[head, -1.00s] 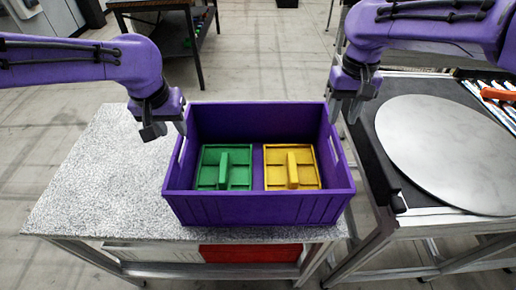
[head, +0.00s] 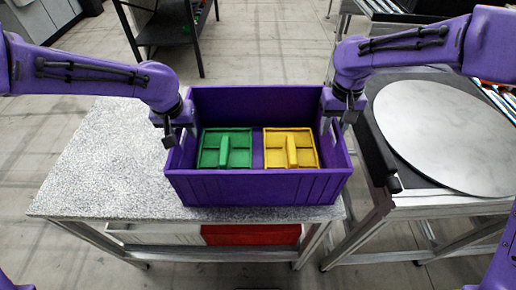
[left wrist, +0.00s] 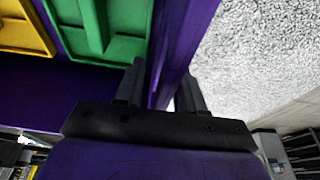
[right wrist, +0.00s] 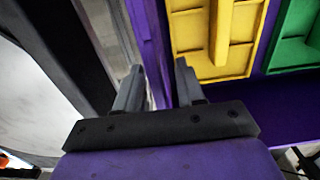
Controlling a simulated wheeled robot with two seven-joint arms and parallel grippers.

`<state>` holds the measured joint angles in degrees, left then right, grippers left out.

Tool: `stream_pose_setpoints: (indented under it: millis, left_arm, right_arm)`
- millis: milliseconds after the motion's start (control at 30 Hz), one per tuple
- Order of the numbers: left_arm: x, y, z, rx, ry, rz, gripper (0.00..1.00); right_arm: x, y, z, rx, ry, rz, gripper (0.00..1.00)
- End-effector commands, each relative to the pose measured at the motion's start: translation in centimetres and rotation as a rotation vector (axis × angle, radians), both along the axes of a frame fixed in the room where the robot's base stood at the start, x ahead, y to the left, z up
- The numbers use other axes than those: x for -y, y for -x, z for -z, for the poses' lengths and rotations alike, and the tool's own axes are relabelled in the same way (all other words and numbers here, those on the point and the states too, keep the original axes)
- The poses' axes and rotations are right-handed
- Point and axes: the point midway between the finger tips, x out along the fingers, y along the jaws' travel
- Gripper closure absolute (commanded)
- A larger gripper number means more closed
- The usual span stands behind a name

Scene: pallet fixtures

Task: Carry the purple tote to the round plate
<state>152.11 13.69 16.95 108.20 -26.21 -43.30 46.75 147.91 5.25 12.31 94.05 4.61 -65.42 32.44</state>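The purple tote (head: 258,188) stands upright on the speckled table, holding a green tray (head: 212,157) and a yellow tray (head: 305,157). The round plate (head: 440,135) is a bare grey disc on the stand at right. My left gripper (head: 172,132) is at the tote's left wall. In the left wrist view its fingers (left wrist: 160,88) lie apart on either side of the wall (left wrist: 178,50). My right gripper (head: 338,112) is at the right wall. In the right wrist view its fingers (right wrist: 157,85) stand apart with the wall (right wrist: 150,40) between them. Both look open; the fingertips are partly hidden.
The speckled table (head: 110,170) is clear left of the tote. A gap separates it from the stand, whose dark raised edge (head: 375,155) faces the tote. A red bin (head: 250,234) sits under the table. A black shelf (head: 170,28) stands behind.

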Motion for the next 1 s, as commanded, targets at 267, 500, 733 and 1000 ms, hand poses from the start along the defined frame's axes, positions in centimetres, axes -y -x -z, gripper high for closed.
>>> stream_pose_setpoints:
  millis: [267, 500, 733, 1000]
  left_arm:
    - [0.02, -0.19, 0.69, 0.001, 0.000, 0.000, 0.62]
    - [0.01, -0.19, 0.66, 0.001, 0.000, 0.000, 1.00]
    - [0.01, -0.18, 0.65, 0.001, 0.000, 0.000, 1.00]
    - [0.00, -0.18, 0.65, 0.001, 0.000, 0.000, 1.00]
  right_arm:
    - [0.02, 0.02, 0.74, 0.000, 0.000, -0.001, 0.62]
    - [0.02, 0.02, 0.71, 0.000, 0.000, 0.000, 1.00]
    - [0.02, 0.01, 0.69, 0.000, 0.000, 0.000, 1.00]
    - [0.02, 0.01, 0.68, 0.000, 0.001, 0.000, 1.00]
